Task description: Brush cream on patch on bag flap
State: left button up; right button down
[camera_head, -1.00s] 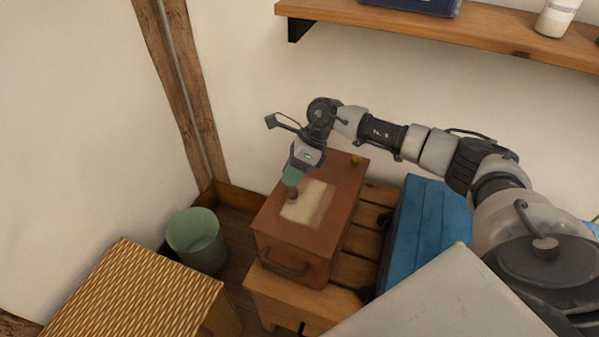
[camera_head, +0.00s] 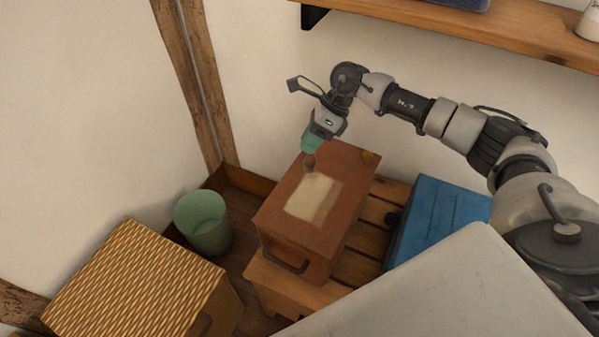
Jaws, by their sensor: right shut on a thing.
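The brown bag (camera_head: 345,172) stands on a slatted wooden bench, its handle facing the front. A pale cream patch (camera_head: 313,200) lies on its top flap. My right gripper (camera_head: 312,145) points down above the far left part of the flap. It is shut on a small brush (camera_head: 309,162) with a dark round tip. The tip is at the patch's far edge; I cannot tell whether it touches. The fingers and the brush's upper part are hard to make out. My left gripper is not in view.
A green bin (camera_head: 203,222) stands left of the bag, behind a woven basket (camera_head: 135,285). A blue case (camera_head: 440,215) lies to the right on the slatted bench (camera_head: 372,240). A wooden shelf (camera_head: 450,35) runs along the wall above my arm.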

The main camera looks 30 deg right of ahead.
jog(key=shift+r+p, duration=0.4)
jog(key=shift+r, duration=0.55)
jog(key=shift+w+d+r+p, duration=0.1)
jog(key=shift+r+p, duration=0.35)
jog(key=shift+r, duration=0.25)
jog(key=shift+r+p, duration=0.4)
jog(key=shift+r, duration=0.4)
